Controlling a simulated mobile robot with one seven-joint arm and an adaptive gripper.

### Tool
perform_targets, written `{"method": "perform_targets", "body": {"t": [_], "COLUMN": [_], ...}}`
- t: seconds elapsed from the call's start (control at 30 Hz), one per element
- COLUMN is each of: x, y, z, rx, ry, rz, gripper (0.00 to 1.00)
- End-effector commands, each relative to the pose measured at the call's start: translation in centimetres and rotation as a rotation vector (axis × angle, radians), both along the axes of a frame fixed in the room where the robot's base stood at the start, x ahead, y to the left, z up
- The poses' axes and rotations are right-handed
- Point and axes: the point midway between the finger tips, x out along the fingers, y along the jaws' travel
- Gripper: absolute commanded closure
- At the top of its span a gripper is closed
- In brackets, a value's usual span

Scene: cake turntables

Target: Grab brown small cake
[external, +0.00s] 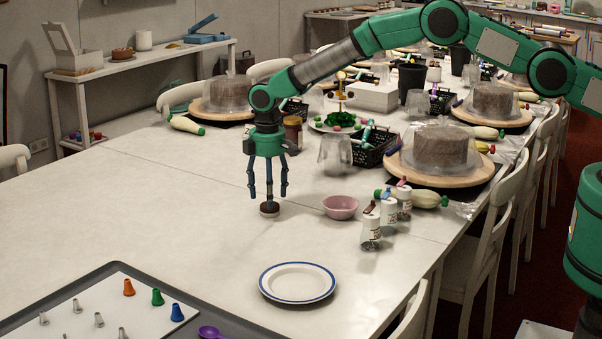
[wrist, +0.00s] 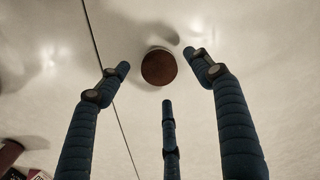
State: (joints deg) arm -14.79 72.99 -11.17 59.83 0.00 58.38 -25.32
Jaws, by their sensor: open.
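The small brown cake (external: 269,209) stands on the pale table, directly below my gripper (external: 268,192) in the external view. It is a short round piece with a dark brown top and a paler side. In the wrist view the cake (wrist: 159,67) lies beyond and between the fingertips of my gripper (wrist: 160,80), slightly toward the top of the picture. My three dark blue fingers are spread apart and point down, with nothing between them. I cannot tell how far the fingertips are above the cake.
A pink bowl (external: 340,207) and several small jars (external: 371,230) stand to the right. A white plate with a blue rim (external: 297,282) lies nearer the camera. A grey tray (external: 60,288) holds piping nozzles at lower left. The table left of the cake is clear.

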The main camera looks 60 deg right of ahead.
Motion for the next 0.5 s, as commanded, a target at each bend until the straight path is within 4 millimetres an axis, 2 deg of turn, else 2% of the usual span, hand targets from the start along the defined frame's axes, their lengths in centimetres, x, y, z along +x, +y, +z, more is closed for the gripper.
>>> {"method": "perform_targets", "body": {"t": [0.23, 0.5], "x": [0.0, 0.0], "y": [0.0, 0.0], "z": [-2.7, -3.2], "rx": [0.000, 0.000], "ry": [0.000, -0.001], "rz": [0.000, 0.000], "gripper": [0.35, 0.35]}}
